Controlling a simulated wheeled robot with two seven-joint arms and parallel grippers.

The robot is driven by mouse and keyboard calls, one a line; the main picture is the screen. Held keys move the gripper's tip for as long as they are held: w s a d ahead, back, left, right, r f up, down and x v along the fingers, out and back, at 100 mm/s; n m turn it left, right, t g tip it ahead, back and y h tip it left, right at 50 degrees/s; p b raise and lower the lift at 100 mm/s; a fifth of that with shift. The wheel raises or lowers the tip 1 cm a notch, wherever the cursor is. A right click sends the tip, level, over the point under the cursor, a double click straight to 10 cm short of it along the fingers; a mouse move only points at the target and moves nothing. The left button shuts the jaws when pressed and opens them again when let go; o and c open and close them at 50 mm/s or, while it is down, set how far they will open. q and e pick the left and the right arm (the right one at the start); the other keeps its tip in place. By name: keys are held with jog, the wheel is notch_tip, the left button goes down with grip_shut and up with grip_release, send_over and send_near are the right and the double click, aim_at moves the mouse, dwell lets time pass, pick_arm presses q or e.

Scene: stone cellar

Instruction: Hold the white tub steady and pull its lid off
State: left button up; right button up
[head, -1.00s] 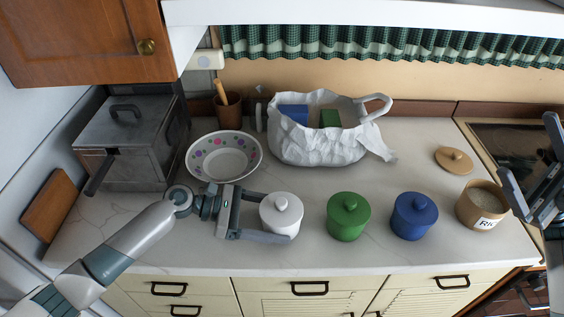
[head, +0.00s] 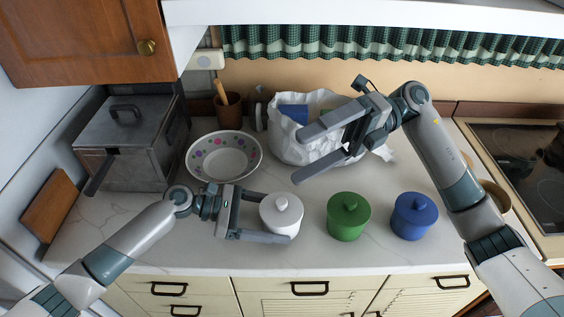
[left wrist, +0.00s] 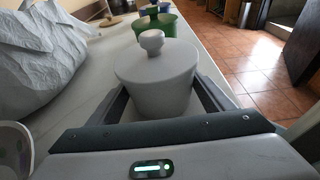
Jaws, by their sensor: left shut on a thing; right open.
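The white tub (head: 279,226) stands upright on the counter, with its knobbed white lid (head: 283,204) on top. My left gripper (head: 279,217) is shut on the tub, one finger on each side of its body below the lid. The left wrist view shows the tub (left wrist: 155,100) between the fingers and the lid (left wrist: 155,60) seated above them. My right gripper (head: 308,157) is open and empty, above and behind the tub, in front of the white bag. Its fingers point left.
A green tub (head: 348,222) and a blue tub (head: 414,220) stand right of the white tub. A patterned bowl (head: 224,174), a white bag (head: 289,150) and a metal box (head: 135,150) are behind.

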jog(key=s+a+f+n+h, duration=0.1)
jog(key=a+f+n+h, duration=0.1)
jog(key=a+n+h, duration=0.25)
jog(key=n+t+h, duration=0.7)
jog(key=t+h, duration=0.1)
jog(key=h, duration=0.2)
send_over(282, 201)
notch_tip(282, 201, down, 5)
jog(key=shift+m, duration=0.25)
jog(key=shift+f, duration=0.2)
notch_tip(282, 201, down, 12)
jog(key=shift+r, duration=0.15)
